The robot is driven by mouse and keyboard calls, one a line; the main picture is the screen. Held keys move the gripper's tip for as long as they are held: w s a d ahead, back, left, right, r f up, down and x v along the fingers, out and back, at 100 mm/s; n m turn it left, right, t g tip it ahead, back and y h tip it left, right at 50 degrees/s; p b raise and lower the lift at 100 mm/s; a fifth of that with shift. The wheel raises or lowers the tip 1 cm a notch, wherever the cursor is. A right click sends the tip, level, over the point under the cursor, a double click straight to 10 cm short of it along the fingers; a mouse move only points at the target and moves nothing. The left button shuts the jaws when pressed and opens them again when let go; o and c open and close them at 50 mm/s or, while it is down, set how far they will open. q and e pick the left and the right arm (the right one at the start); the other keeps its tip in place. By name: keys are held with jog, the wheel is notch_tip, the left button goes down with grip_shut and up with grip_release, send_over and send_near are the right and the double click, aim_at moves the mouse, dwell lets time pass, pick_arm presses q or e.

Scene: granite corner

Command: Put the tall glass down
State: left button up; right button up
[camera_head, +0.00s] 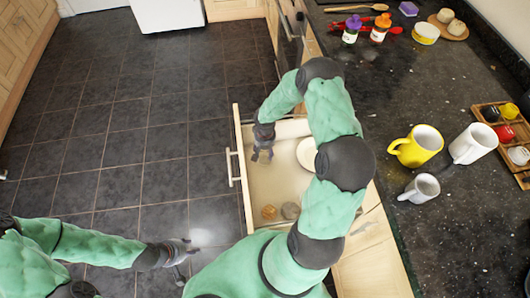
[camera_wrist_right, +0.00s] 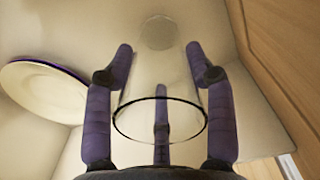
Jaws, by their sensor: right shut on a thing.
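The tall glass (camera_wrist_right: 138,78) is clear and shows in the right wrist view, its dark rim toward my wrist and its round base far off. My right gripper (camera_wrist_right: 159,52) is shut on it, with purple fingers on both sides and one seen through the glass. In the head view my right gripper (camera_head: 263,154) is over the left part of the open drawer (camera_head: 235,128); the glass is hard to make out there. Whether its base touches the drawer floor cannot be told. My left gripper (camera_head: 180,255) is over the floor, open and empty.
A pale plate (camera_head: 307,154) and two small round items (camera_head: 279,211) lie in the drawer. The dark counter (camera_head: 450,240) holds a yellow mug (camera_head: 417,146), two white mugs (camera_head: 472,143), a wooden tray (camera_head: 509,140) and bottles (camera_head: 351,30). The drawer's middle is bare.

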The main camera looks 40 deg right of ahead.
jog(key=shift+r, duration=0.1)
jog(key=o, duration=1.3)
jog(key=shift+o, duration=0.2)
notch_tip(320, 180, up, 12)
jog(key=p, duration=0.5)
jog(key=shift+p, duration=0.3)
